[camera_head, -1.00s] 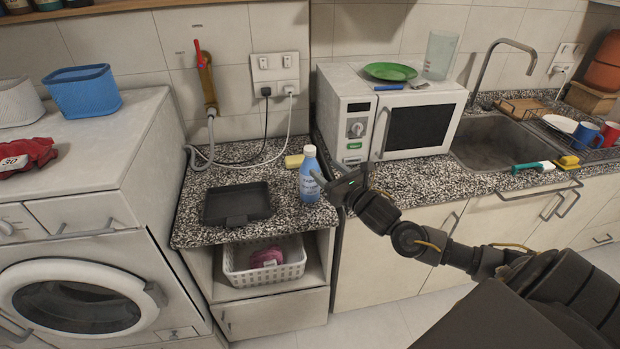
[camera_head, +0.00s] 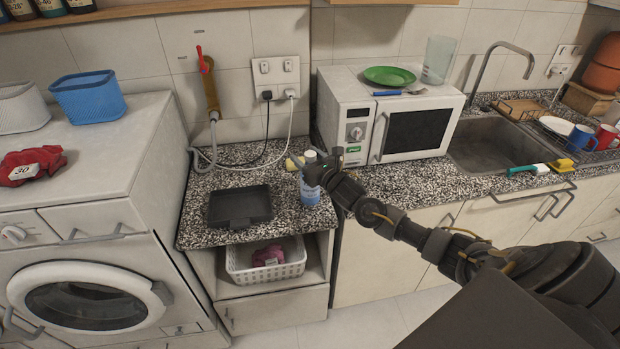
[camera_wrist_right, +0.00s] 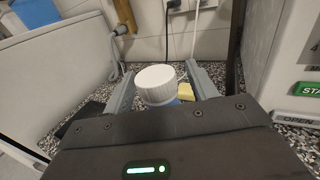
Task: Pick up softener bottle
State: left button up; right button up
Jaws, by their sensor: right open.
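The softener bottle (camera_head: 310,194) is blue with a white cap and stands upright on the speckled counter, right of the black tray. My right gripper (camera_head: 314,163) is at the bottle's upper part and hides some of it in the head view. In the right wrist view the white cap (camera_wrist_right: 159,84) lies between the two spread fingers of my right gripper (camera_wrist_right: 163,82), with gaps on both sides. The gripper is open. Most of the bottle's body is hidden there by the gripper. My left gripper is not in view.
A black tray (camera_head: 239,206) lies left of the bottle. A yellow sponge (camera_wrist_right: 186,92) lies behind it. The white microwave (camera_head: 345,122) stands close on the right. A white basket (camera_head: 232,267) sits on the shelf below. The washing machine (camera_head: 130,165) is at the left.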

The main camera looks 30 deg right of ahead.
jog(key=shift+w, duration=0.1)
grip_shut()
dwell(0.4)
dwell(0.4)
jog(key=shift+r, duration=0.15)
dwell(0.5)
